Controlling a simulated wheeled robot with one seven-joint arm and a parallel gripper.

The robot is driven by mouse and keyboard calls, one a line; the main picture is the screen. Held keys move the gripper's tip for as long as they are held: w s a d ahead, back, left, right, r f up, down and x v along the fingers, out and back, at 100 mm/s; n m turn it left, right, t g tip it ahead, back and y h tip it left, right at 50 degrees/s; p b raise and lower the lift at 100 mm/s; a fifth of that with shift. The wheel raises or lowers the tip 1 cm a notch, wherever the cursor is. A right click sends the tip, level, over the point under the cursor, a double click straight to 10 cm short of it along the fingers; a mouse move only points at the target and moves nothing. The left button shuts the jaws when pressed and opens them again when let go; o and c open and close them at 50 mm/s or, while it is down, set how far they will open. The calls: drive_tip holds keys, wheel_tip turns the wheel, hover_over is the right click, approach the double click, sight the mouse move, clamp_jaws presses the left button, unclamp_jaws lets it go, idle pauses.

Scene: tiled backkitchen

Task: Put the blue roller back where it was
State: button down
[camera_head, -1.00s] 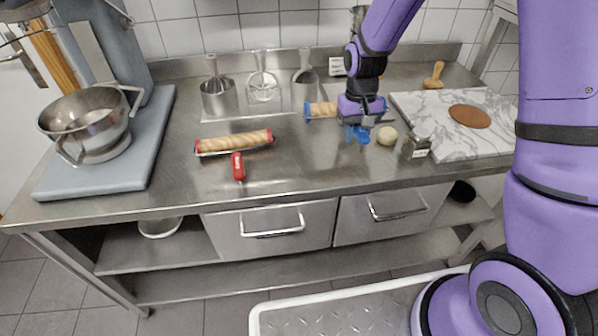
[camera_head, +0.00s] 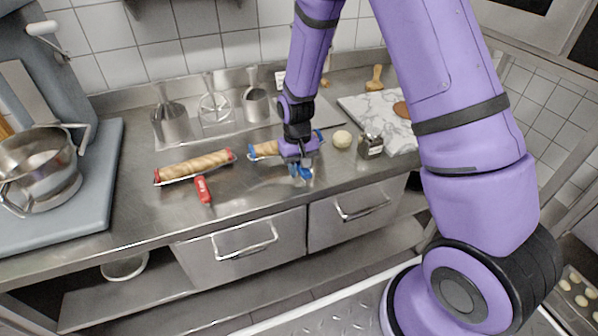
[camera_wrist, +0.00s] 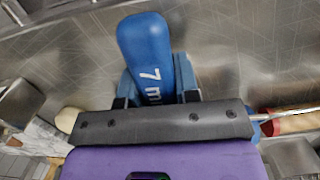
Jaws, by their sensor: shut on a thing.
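The blue roller is a pale wooden cylinder (camera_head: 264,150) with blue ends and a blue handle. In the wrist view the handle (camera_wrist: 150,52) stands between my fingers, with a "7 m" marking partly hidden by my gripper. My gripper (camera_head: 301,170) is shut on this handle and points down over the counter. My wrist hides part of the cylinder. I cannot tell whether the roller touches the counter. A similar roller with red ends (camera_head: 194,167) lies to its left, with its red handle (camera_head: 203,190) toward the front edge.
A tray (camera_head: 222,140) with several metal tools stands behind. A dough ball (camera_head: 341,139) and small metal container (camera_head: 370,145) are to the right, before a marble board (camera_head: 362,104). A mixer bowl (camera_head: 40,170) is far left. The front counter strip is clear.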

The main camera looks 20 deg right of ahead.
drive_tip(key=shift+f, duration=0.85)
drive_tip(key=shift+f, duration=0.15)
drive_tip(key=c, duration=0.8)
unclamp_jaws()
drive_tip(key=shift+c, duration=0.2)
